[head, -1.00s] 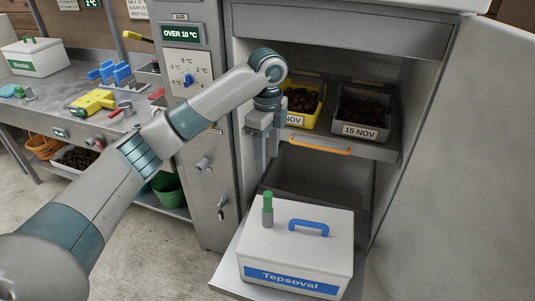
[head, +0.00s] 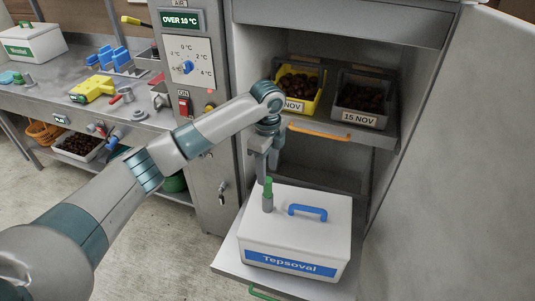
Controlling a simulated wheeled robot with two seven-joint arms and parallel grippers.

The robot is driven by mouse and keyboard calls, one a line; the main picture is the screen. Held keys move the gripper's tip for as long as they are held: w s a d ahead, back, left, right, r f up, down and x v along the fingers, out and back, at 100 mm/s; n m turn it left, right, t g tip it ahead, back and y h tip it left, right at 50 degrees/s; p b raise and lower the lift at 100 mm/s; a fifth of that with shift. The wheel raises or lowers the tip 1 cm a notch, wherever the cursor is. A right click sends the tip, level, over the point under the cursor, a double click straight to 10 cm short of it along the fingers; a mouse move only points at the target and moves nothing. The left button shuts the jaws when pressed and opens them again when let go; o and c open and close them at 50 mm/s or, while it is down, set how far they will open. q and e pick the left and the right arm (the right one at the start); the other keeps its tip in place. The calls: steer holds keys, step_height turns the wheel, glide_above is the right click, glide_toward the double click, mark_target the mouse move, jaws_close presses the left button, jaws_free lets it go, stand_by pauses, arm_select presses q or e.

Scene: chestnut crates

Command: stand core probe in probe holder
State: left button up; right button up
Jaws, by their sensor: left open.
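A green-topped upright piece with a grey lower part (head: 268,196) stands on the white lid of the Tepsoval box (head: 318,232). It may be the core probe, perhaps in its holder, but I cannot tell. My left gripper (head: 268,174) is open and points down just above and behind the green top. I cannot tell whether its fingers touch it. No other probe holder can be made out for certain. My right gripper is not in view.
The box has a blue handle (head: 307,210) and stands on a pulled-out grey shelf (head: 228,262) before an open cabinet. Above are a yellow crate (head: 318,98) and a grey crate (head: 365,121) of chestnuts. The cabinet door (head: 455,170) stands open at right. A workbench is at left.

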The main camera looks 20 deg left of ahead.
arm_select(q)
steer(key=shift+f+p, duration=0.65)
steer(key=shift+f, duration=2.9)
steer(key=shift+c, duration=0.3)
jaws_close()
steer(key=shift+r+p, duration=0.65)
steer(key=shift+p, duration=0.25)
steer(key=c, duration=0.6)
jaws_free()
steer(key=shift+c, duration=0.2)
jaws_close()
steer(key=shift+r+p, duration=3.15)
steer(key=shift+p, duration=0.25)
